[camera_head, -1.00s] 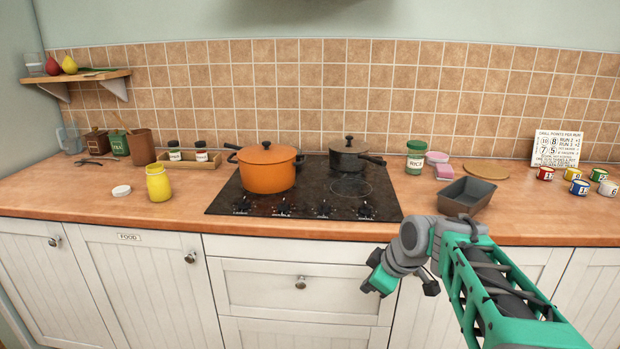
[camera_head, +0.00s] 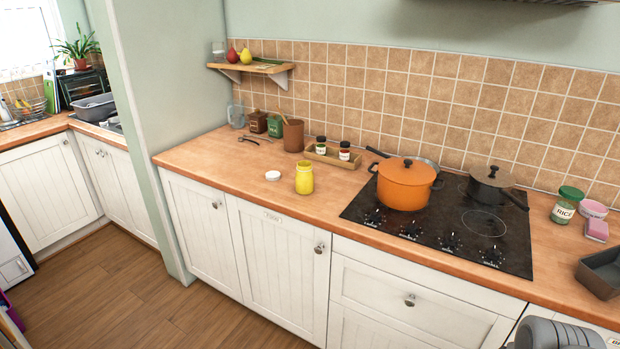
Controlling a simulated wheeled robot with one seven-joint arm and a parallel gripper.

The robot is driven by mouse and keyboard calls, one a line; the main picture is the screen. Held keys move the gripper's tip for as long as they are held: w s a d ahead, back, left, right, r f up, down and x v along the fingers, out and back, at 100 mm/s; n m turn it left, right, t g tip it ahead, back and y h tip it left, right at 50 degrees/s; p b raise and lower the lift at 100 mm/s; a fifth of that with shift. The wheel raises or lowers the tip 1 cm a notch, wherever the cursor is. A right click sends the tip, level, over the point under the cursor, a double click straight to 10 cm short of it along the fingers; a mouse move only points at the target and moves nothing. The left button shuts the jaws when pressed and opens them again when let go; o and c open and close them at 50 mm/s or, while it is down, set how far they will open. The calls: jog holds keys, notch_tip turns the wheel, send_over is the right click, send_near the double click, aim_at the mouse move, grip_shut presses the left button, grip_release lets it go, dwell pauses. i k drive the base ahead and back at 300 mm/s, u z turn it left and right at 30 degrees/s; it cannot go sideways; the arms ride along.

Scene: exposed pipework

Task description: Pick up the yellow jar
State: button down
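The yellow jar (camera_head: 304,178) stands upright and open-topped near the front edge of the wooden counter, left of the hob. A white round lid (camera_head: 272,176) lies flat on the counter just to its left. My gripper is out of view; only a grey part of my arm shows at the bottom right corner, far to the right of the jar.
An orange pot (camera_head: 405,184) and a dark pan (camera_head: 490,184) stand on the black hob (camera_head: 440,232). A wooden tray (camera_head: 336,157) with two spice jars and a brown pot (camera_head: 293,136) are behind the jar. Wooden floor (camera_head: 110,285) at left is clear.

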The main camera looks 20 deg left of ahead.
aim_at(304, 176)
jog(key=u, duration=0.75)
jog(key=i, duration=1.15)
jog(key=u, duration=1.75)
jog(key=i, duration=0.55)
jog(key=u, duration=0.5)
